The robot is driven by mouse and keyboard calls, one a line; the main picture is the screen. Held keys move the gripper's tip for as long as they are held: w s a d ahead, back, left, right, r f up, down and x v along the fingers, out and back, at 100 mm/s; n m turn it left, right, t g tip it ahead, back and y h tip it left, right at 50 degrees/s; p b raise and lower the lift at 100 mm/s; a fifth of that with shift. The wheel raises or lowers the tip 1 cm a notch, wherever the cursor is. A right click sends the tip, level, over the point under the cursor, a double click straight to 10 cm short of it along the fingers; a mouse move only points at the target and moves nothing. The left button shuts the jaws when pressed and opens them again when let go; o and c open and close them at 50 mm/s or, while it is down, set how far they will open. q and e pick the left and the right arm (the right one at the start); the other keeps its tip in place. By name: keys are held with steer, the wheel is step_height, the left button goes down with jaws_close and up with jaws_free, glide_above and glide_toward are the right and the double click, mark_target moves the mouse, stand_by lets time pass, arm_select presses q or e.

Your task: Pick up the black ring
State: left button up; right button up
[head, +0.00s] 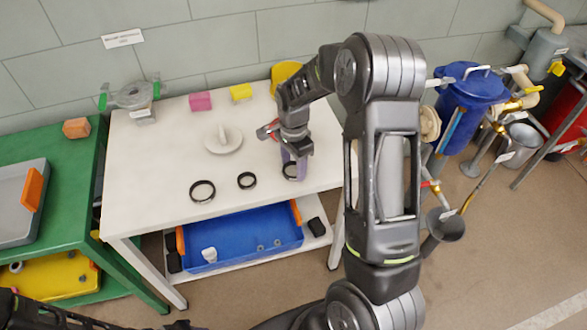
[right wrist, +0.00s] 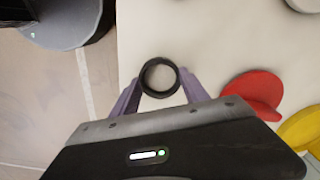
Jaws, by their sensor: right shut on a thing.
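A black ring (head: 286,174) lies at or just above the front right of the white table. My right gripper (head: 294,164) points down at it, with its purple fingers shut on it. In the right wrist view the ring (right wrist: 145,80) sits between the two fingertips of my right gripper (right wrist: 159,85), and the pale tabletop shows through its hole. I cannot tell whether the ring touches the table. Two other dark rings lie flat to the left, a small one (head: 239,181) and a larger one (head: 192,194). My left gripper is not clearly in view.
The white table (head: 150,178) also holds a pale disc with a handle (head: 223,140), a pink block (head: 200,101), a yellow block (head: 241,92) and a valve (head: 135,96). A red part (right wrist: 255,92) is close to my right gripper. A blue crate (head: 240,240) is on the lower shelf.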

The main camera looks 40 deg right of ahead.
step_height(320, 180, up, 10)
steer(key=shift+b, duration=0.4)
stand_by(0.6)
steer(key=w+a+n, duration=0.2)
steer(key=a+n, duration=0.6)
steer(key=n, duration=0.1)
steer(key=w+a+r+n, duration=0.1)
steer(key=w+a+n, duration=0.1)
steer(key=a+n, duration=0.7)
